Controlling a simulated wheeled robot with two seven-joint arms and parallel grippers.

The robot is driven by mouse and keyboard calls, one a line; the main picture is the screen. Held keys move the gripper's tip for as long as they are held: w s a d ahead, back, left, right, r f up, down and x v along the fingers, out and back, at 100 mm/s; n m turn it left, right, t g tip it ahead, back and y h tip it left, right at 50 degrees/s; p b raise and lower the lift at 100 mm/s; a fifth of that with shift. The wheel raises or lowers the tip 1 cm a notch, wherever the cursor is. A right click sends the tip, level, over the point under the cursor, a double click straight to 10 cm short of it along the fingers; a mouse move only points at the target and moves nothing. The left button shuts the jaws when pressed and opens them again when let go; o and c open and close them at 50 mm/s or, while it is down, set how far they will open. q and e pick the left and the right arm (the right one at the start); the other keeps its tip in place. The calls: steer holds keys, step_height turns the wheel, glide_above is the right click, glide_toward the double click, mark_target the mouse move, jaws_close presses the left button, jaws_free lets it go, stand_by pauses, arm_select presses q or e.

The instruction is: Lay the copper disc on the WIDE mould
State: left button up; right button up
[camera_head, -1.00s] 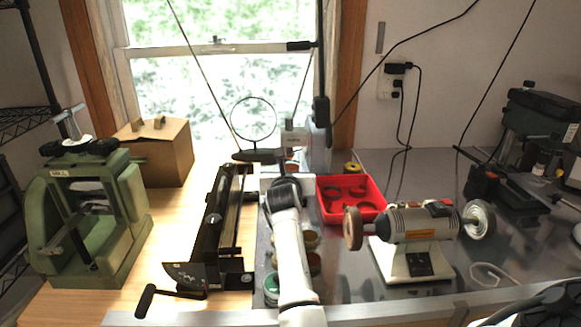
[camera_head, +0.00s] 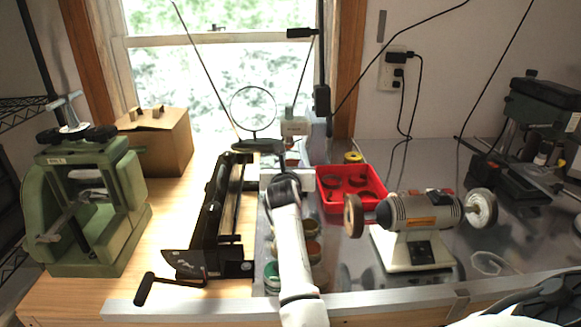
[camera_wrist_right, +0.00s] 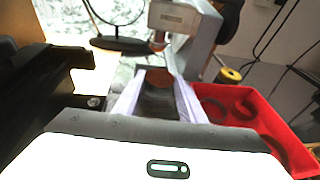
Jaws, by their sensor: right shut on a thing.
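My right gripper (camera_head: 281,165) reaches toward the window over the middle of the bench, mostly behind its own wrist in the head view. In the right wrist view its two pale fingers (camera_wrist_right: 160,92) are shut on a reddish-brown piece, the copper disc (camera_wrist_right: 160,77), which is partly hidden between them. Ahead of the fingers stands a pale block with a label (camera_wrist_right: 174,17), also in the head view (camera_head: 295,127). Its label is too small to read, so I cannot tell whether it is the WIDE mould. My left gripper is not in view.
A red tray (camera_head: 345,207) with round pieces lies right of my gripper. A grinder (camera_head: 420,215) stands farther right. A long black bench tool (camera_head: 213,215) is close on the left. A ring on a stand (camera_head: 253,112) and yellow spool (camera_head: 353,157) are at the back.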

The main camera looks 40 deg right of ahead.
steer(key=shift+f, duration=0.2)
stand_by(0.3)
steer(key=o, duration=1.1)
steer(key=shift+r, duration=0.1)
